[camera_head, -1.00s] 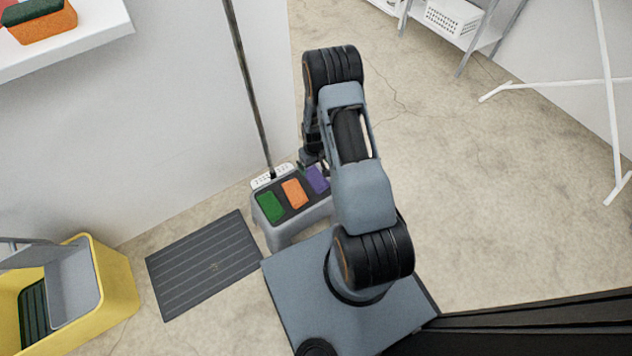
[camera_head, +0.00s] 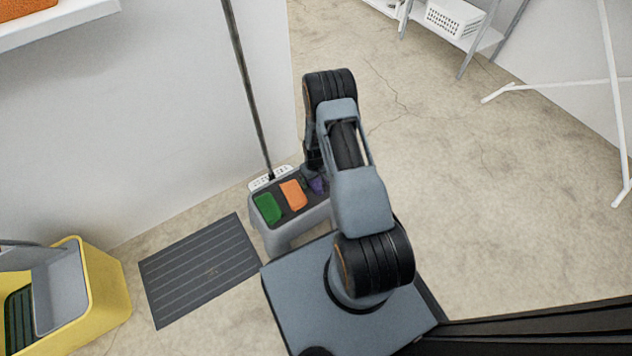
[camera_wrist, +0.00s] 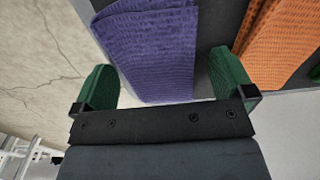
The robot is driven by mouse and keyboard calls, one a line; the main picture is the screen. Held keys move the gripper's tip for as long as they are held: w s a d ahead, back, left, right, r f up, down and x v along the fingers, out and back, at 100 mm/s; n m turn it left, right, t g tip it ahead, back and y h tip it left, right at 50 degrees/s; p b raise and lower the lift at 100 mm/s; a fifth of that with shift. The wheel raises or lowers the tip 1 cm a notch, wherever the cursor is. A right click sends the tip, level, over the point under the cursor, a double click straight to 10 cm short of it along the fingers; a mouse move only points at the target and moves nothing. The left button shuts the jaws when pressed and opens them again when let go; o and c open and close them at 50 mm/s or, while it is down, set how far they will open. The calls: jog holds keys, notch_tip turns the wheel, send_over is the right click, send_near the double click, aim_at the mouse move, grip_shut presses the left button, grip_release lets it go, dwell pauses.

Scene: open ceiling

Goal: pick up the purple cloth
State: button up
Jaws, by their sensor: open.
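The purple cloth (camera_head: 318,185) lies on the dark top of a small grey stool (camera_head: 283,229), at its right end, partly hidden by my arm in the head view. In the wrist view the purple cloth (camera_wrist: 150,50) is large, textured and folded, its near edge reaching in between my fingers. My gripper (camera_wrist: 168,88) is open, with one green-padded finger to each side of the cloth. The fingers do not appear closed on it. Whether they touch the cloth or the stool top cannot be told.
An orange cloth (camera_head: 293,194) lies beside the purple one, also in the wrist view (camera_wrist: 278,45), close to my right finger. A green cloth (camera_head: 268,207) lies farther left. A power strip (camera_head: 271,178) and wall stand behind. A dark mat (camera_head: 200,268) and yellow bin (camera_head: 98,290) are left.

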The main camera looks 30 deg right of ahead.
jog(key=c, duration=1.1)
jog(key=shift+r, duration=0.15)
jog(key=shift+r+p, duration=0.5)
jog(key=shift+r, duration=0.1)
notch_tip(320, 180, up, 3)
jog(key=shift+s+f+p, duration=0.1)
jog(key=shift+f+p, duration=0.05)
jog(key=shift+p, duration=0.7)
jog(key=s+r+p, duration=0.2)
jog(key=s+r, duration=0.2)
jog(key=r, duration=0.1)
jog(key=shift+s+a+r+p, duration=0.1)
jog(key=shift+s+a+p, duration=0.05)
jog(key=shift+a+p, duration=0.25)
jog(key=s+a+r+p, duration=0.2)
jog(key=s+r, duration=0.1)
jog(key=s, duration=0.6)
jog(key=shift+r, duration=0.35)
jog(key=shift+s, duration=0.1)
